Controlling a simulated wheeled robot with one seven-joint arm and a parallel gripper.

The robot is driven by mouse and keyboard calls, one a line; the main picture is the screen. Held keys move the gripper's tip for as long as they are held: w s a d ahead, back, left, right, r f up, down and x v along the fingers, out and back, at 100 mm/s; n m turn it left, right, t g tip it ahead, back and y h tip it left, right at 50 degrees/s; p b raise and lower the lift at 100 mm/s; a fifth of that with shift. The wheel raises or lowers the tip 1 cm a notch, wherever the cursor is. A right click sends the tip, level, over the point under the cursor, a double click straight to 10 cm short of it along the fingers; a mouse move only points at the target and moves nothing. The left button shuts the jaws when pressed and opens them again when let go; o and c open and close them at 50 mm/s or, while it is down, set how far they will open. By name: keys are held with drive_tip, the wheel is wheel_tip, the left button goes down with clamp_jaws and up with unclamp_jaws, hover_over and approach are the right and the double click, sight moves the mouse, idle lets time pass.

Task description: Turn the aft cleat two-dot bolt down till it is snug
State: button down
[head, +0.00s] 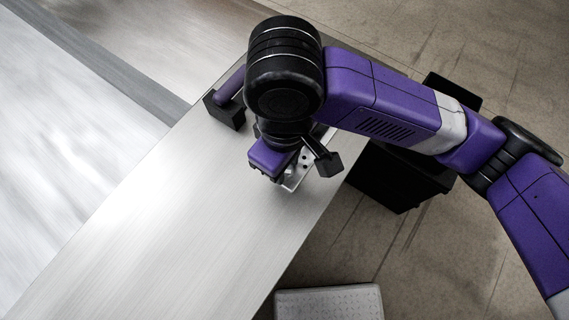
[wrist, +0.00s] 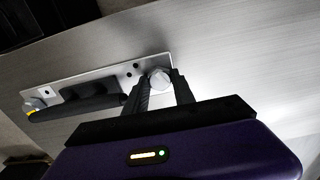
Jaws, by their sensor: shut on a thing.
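The cleat plate (wrist: 108,74) is a pale metal strip on the brushed deck, with a dark bar (wrist: 78,108) along it. Two black dots mark the plate beside a silver bolt head (wrist: 159,80) at its right end in the wrist view. My gripper (wrist: 160,84) is shut on this two-dot bolt, one dark finger on each side of the head. The bolt's shank is hidden, so I cannot tell whether the head touches the plate. In the head view, part of the plate (head: 302,167) shows, but my arm hides the bolt and fingertips.
Another bolt (wrist: 34,104) with yellow by it sits at the plate's far end. A dark block (head: 224,112) stands on the deck to the upper left. A black box (head: 395,180) is off the deck's right edge; a pale grey box (head: 330,302) is below. The near deck is clear.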

drive_tip(key=m, duration=1)
drive_tip(key=shift+m, duration=0.9)
drive_tip(key=m, duration=0.4)
drive_tip(key=shift+f, duration=0.1)
drive_tip(key=m, duration=0.5)
drive_tip(key=c, duration=1.2)
unclamp_jaws()
drive_tip(key=shift+m, duration=0.3)
drive_tip(key=shift+o, duration=0.2)
